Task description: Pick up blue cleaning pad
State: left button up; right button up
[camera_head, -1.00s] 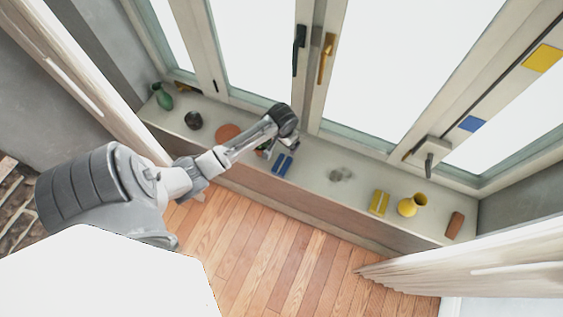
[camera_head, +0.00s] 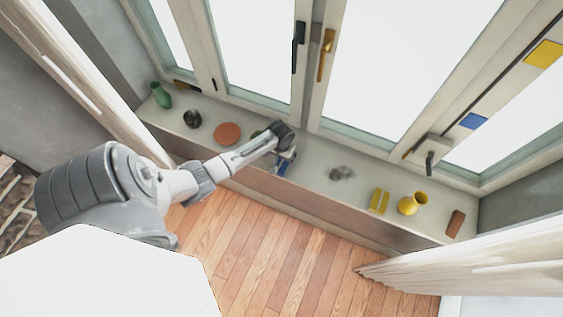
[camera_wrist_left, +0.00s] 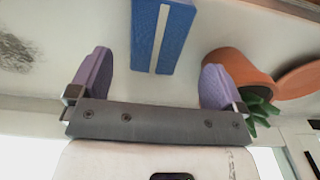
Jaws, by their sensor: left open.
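The blue cleaning pad (camera_wrist_left: 178,38), a blue block with a pale stripe down its middle, lies on the window sill in the left wrist view. In the head view the blue pad (camera_head: 281,168) is partly covered by my left gripper (camera_head: 284,157). In the left wrist view my left gripper (camera_wrist_left: 156,80) has its two purple fingers wide apart. The pad shows beyond the gap between them, and nothing is held. My right gripper is not in view.
A green vase (camera_head: 161,96), dark round object (camera_head: 192,119), yellow pad (camera_head: 379,202) and yellow jug (camera_head: 412,204) also stand on the sill.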

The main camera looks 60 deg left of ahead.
aim_at(281, 162)
pick_arm(q)
jog(key=shift+d+f, duration=0.2)
jog(key=shift+f, duration=2.4)
jog(key=shift+c, duration=0.2)
jog(key=c, duration=1)
jog(key=shift+r, duration=0.1)
jog(key=shift+r, duration=0.6)
notch_tip(281, 162, up, 3)
jog(key=shift+r, duration=0.1)
jog(key=w+d+r, duration=0.1)
jog(key=d+r, duration=0.1)
jog(key=d, duration=0.1)
jog(key=w+d+r, duration=0.1)
jog(key=d+r, duration=0.1)
jog(key=d, duration=0.2)
jog(key=w+d+r, duration=0.1)
jog(key=d+r, duration=0.1)
jog(key=d, duration=0.2)
jog(key=shift+w+r, duration=0.2)
jog(key=shift+w, duration=0.1)
